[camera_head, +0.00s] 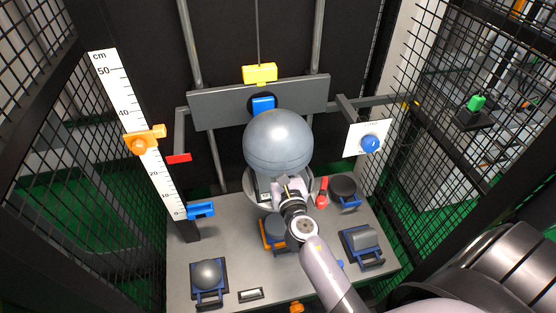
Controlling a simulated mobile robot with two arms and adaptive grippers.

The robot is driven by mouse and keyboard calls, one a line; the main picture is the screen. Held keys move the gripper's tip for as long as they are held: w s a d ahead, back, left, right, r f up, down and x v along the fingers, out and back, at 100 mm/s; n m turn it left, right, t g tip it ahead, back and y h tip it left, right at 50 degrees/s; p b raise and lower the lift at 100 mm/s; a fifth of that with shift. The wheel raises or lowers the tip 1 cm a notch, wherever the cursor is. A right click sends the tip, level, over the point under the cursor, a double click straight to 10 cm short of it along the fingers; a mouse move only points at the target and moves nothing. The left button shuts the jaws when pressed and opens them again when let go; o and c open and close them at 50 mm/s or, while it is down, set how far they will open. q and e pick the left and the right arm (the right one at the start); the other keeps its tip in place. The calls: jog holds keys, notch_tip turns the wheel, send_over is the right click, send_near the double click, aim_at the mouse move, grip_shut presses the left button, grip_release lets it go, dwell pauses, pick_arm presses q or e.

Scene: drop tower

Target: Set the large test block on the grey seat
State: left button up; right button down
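My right gripper (287,185) reaches in from the lower right and is over the middle of the grey bench, just under a large grey ball. Its fingers are small and partly lost against what lies behind, so I cannot tell whether they are open or hold something. A round grey rim (250,183), possibly the grey seat, shows behind the gripper, mostly hidden. A grey piece in an orange holder (266,236) is partly covered by my wrist. A grey block in a blue holder (364,239) stands at the right. I cannot tell which piece is the large test block. My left gripper is not in view.
The large grey ball (278,140) hangs below a grey crossbar (215,109). A white centimetre scale (125,100) stands left. Blue holders carry a grey dome (207,273) and a dark round piece (344,186). Mesh walls close both sides. The bench's (235,260) front left middle is mostly clear.

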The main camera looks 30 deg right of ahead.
jog(key=shift+r, duration=0.15)
dwell(0.5)
jog(key=c, duration=1.6)
grip_release()
jog(key=shift+s, duration=0.15)
jog(key=shift+o, duration=0.2)
jog(key=shift+s+f, duration=0.1)
jog(key=shift+f, duration=0.25)
jog(key=v, duration=1.2)
jog(key=shift+r, duration=0.2)
